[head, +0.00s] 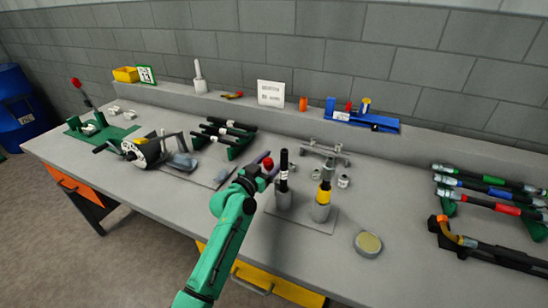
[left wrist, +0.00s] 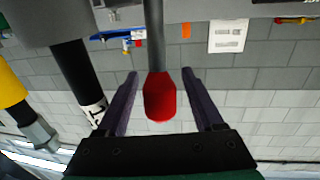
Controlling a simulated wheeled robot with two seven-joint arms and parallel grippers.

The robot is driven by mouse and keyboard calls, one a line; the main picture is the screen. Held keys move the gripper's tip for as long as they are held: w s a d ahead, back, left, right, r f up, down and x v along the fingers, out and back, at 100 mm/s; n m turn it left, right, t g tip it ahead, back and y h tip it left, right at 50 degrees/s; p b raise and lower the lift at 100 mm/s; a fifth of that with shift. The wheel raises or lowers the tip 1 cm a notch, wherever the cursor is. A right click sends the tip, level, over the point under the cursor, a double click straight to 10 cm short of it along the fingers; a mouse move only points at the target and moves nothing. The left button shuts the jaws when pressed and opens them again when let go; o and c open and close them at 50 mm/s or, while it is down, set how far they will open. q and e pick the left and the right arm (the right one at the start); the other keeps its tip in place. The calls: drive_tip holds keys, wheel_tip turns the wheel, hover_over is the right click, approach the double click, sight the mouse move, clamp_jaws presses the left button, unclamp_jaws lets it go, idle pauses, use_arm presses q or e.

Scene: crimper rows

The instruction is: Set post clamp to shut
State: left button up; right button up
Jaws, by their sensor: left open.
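A lever with a red knob (head: 268,162) stands by the post fixture; I take it to be the post clamp's handle. In the left wrist view the red knob (left wrist: 160,97) and its grey rod (left wrist: 155,35) lie between my fingers. My left gripper (head: 264,160) is open around the knob, with a gap on each side. Just right of it in the head view stands a black hose (head: 283,165) in a grey holder (head: 283,200). The clamp's jaw and the lever's foot are hidden. My right gripper is not in view.
A yellow-banded hose (head: 324,194) stands close right of the black one on the base plate (head: 300,217). A round tin (head: 368,244) sits to the right, near racks of hoses (head: 490,205). A crimping machine (head: 150,150) stands left. The bench front between tin and racks is clear.

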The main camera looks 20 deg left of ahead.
use_arm(q)
drive_tip(key=shift+w+d, duration=0.1)
drive_tip(key=shift+w, duration=0.15)
clamp_jaws()
idle(1.3)
